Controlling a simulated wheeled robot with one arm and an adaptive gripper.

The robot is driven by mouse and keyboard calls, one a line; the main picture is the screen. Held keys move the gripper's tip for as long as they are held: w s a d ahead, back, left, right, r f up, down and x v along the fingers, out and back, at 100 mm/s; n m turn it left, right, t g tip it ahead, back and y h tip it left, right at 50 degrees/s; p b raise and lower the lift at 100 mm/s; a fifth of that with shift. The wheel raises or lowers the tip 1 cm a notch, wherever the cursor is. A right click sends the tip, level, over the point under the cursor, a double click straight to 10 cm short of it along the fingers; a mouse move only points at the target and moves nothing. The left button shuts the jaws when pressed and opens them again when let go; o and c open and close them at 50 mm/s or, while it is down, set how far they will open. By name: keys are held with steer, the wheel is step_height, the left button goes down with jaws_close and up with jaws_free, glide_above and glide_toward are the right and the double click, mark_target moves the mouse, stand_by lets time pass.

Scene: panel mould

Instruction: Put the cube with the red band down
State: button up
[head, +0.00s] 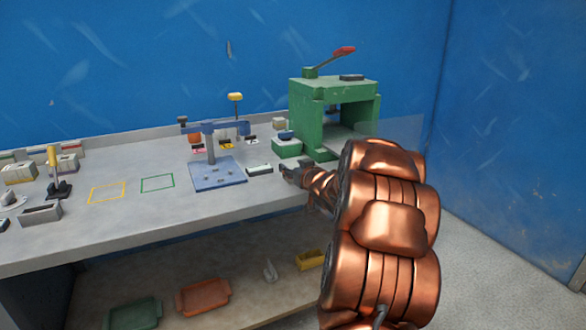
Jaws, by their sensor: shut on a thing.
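I cannot tell whether the held thing touches the bench.
A green press (308,122) with a red-tipped lever stands behind my gripper. A blue stand (218,178) is to the left. Yellow (107,193) and green (157,183) outlined squares on the bench (130,215) are empty. Trays (204,297) lie on the lower shelf.

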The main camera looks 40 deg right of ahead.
steer(key=shift+f, duration=0.15)
steer(key=o, duration=1.2)
steer(key=shift+f+b, duration=0.15)
steer(key=shift+b, duration=0.45)
